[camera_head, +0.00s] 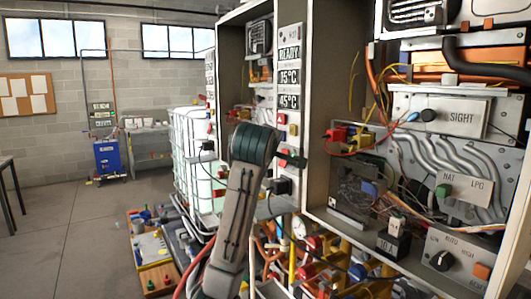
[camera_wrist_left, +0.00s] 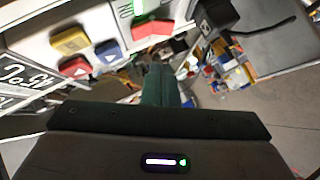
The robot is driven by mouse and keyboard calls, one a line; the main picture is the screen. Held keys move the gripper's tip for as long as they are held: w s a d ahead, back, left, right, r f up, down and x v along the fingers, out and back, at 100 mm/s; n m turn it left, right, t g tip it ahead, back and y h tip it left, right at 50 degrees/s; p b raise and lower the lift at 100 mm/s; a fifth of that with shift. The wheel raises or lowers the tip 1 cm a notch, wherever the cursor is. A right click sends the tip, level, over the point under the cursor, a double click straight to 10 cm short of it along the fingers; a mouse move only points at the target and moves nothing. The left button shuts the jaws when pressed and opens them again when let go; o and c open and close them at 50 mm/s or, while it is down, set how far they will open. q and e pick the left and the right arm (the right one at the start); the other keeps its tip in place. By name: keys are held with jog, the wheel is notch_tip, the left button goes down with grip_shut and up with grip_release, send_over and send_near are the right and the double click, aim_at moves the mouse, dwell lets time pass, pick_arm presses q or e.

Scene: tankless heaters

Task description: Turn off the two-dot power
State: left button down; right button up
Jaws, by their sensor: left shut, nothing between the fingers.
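My left gripper (camera_wrist_left: 160,85) is shut and empty; its dark green fingers point away from the wrist camera. A black plug (camera_head: 280,186) sits below the switch. No two-dot mark is readable. My right gripper is out of view.
A yellow button (camera_wrist_left: 70,41), a blue button (camera_wrist_left: 108,52) and a red button (camera_wrist_left: 75,67) lie left of the fingers. Open heater cabinets with a SIGHT panel (camera_head: 459,117), pipes and cables fill the right. A white caged tank (camera_head: 190,150) stands left; floor beyond is open.

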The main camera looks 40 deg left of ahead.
aim_at(281, 161)
pick_arm(q)
jog(key=w, duration=0.1)
jog(key=w+d+f+p, duration=0.1)
jog(key=w+f, duration=0.1)
jog(key=shift+w+d+p, duration=0.1)
jog(key=shift+d+p, duration=0.15)
jog(key=shift+p, duration=0.1)
jog(key=shift+a, duration=0.15)
